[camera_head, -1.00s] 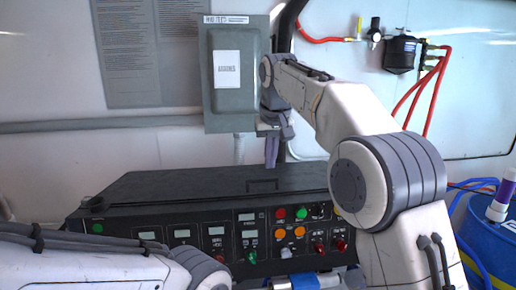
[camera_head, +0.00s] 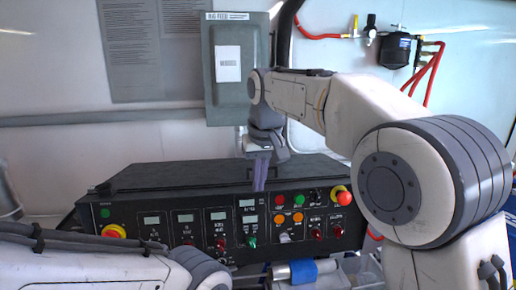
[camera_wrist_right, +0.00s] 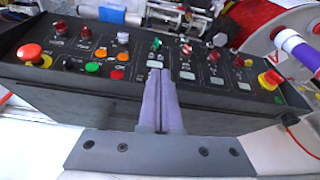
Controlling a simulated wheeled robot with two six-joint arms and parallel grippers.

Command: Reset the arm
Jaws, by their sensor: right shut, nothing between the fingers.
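My right arm reaches in from the right in the head view. Its gripper (camera_head: 261,174) points down, with its purple fingers closed together and empty, in front of the black control panel's upper edge. In the right wrist view the shut fingers (camera_wrist_right: 157,85) hang over the panel (camera_wrist_right: 110,85), near its row of displays and knobs. Whether they touch the panel is hard to tell. My left arm lies across the lower left of the head view, and its fingers are not visible.
The control panel (camera_head: 175,180) carries colored buttons, switches and a red emergency knob (camera_head: 343,197). A grey electrical box (camera_head: 229,90) hangs on the wall behind. Red hoses (camera_head: 425,75) run at the upper right. A blue-wrapped cylinder (camera_head: 303,271) lies in front of the panel.

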